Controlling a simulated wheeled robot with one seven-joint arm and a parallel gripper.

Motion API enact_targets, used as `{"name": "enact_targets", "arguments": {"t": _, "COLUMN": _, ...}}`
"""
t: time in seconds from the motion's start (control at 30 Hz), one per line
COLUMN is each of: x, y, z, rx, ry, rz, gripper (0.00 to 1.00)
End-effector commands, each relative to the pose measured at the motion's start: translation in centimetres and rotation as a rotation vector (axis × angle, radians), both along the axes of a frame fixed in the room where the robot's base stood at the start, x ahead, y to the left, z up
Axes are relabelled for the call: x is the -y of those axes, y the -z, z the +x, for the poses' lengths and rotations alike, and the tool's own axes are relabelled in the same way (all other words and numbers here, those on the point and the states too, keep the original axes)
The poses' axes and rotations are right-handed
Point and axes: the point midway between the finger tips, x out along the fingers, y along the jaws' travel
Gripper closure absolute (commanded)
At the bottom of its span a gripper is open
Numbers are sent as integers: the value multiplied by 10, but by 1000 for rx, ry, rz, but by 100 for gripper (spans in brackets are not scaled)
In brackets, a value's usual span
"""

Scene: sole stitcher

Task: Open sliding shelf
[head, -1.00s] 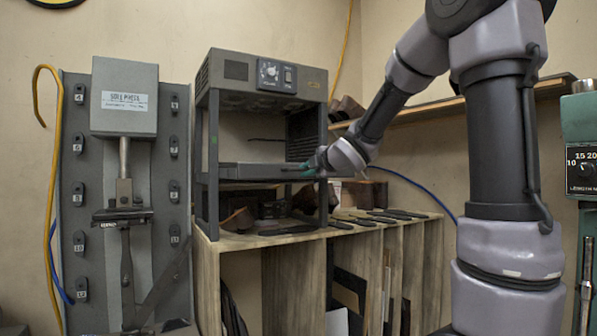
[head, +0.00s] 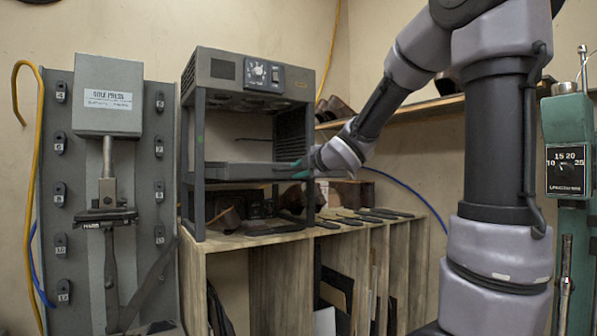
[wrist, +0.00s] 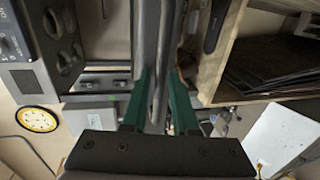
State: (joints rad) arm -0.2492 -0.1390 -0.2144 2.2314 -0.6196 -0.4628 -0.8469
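The sliding shelf (head: 240,172) is a flat grey tray in the middle of a dark metal rack, under its control box. My gripper (head: 297,169) is at the shelf's front right edge, beside the rack's right post. In the wrist view, the green fingers of my gripper (wrist: 160,85) stand on both sides of a grey bar, the shelf's edge (wrist: 157,40), and appear closed on it. The fingertips' exact contact is partly hidden.
The rack's control box (head: 250,77) is above the shelf. A sole press (head: 108,95) stands at the left. A wooden cabinet (head: 215,250) with dark soles on top is below the rack. A green machine (head: 567,150) is at the right.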

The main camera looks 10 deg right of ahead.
Motion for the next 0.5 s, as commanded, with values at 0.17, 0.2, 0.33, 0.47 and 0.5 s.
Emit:
{"name": "enact_targets", "arguments": {"t": 0.17, "x": 5, "y": -4, "z": -14, "rx": 2, "ry": 0, "rz": 1, "gripper": 73}}
{"name": "enact_targets", "arguments": {"t": 0.2, "x": 7, "y": -6, "z": -21, "rx": 3, "ry": 0, "rz": 0, "gripper": 73}}
{"name": "enact_targets", "arguments": {"t": 0.33, "x": 15, "y": -11, "z": -45, "rx": 4, "ry": 0, "rz": 0, "gripper": 73}}
{"name": "enact_targets", "arguments": {"t": 0.47, "x": 21, "y": -16, "z": -68, "rx": 3, "ry": -1, "rz": 1, "gripper": 73}}
{"name": "enact_targets", "arguments": {"t": 0.5, "x": 23, "y": -17, "z": -75, "rx": 3, "ry": -2, "rz": 0, "gripper": 73}}
